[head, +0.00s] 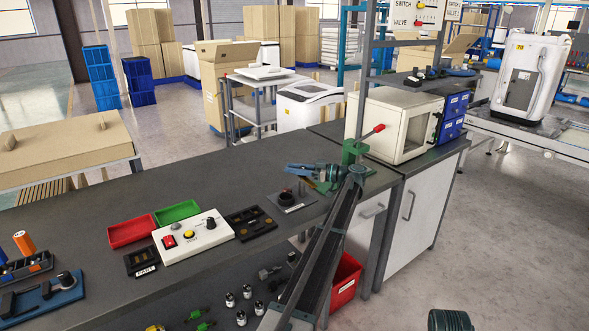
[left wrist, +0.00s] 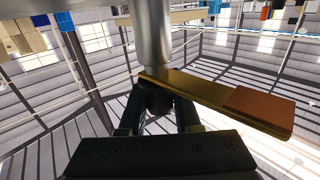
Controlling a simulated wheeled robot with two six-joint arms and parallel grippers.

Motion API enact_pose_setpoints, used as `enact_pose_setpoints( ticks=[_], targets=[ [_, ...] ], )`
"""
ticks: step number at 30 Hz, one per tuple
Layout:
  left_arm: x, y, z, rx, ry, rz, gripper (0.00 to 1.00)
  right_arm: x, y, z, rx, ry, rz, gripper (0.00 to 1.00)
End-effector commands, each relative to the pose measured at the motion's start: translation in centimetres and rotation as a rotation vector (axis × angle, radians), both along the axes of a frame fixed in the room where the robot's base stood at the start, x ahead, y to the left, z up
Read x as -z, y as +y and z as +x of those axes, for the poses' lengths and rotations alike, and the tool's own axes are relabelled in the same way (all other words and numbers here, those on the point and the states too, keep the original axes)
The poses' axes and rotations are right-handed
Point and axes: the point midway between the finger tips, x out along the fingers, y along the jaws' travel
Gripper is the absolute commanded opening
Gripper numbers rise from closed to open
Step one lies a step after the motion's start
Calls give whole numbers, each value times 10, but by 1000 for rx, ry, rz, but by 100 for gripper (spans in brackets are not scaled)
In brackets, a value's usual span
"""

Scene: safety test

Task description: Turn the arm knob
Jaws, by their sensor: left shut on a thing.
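A white control box (head: 192,236) lies on the dark bench in the head view. It has a red switch (head: 169,241), a yellow button (head: 190,236) and a black knob (head: 211,223), which looks like the arm knob; no gripper is at it. My left gripper (head: 354,174) is far to its right, by a green fitting (head: 352,152) with a red-tipped lever. In the left wrist view, my left gripper (left wrist: 157,102) is shut on a dark round part, below a metal cylinder (left wrist: 151,40) and beside a yellow bar with an orange end (left wrist: 255,107). My right gripper is out of view.
A white cabinet (head: 398,125) stands beyond my arm.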

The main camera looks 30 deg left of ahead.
Motion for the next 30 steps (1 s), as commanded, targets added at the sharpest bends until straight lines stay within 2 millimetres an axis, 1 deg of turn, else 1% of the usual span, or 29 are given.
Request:
enact_pose_setpoints(
  ticks=[1,9,24,25,27,30],
  targets=[
    [0,1,2,-21,0,0,0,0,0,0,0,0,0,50],
    [0,0,-2,-94,0,0,0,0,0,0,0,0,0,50],
    [0,-1,-3,-109,0,0,0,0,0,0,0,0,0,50],
    [0,-1,-3,-109,0,0,33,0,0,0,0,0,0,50],
    [0,-1,-3,-109,0,0,46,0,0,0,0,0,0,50],
    [0,-1,-3,-109,0,0,62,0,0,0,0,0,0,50]
  ],
)
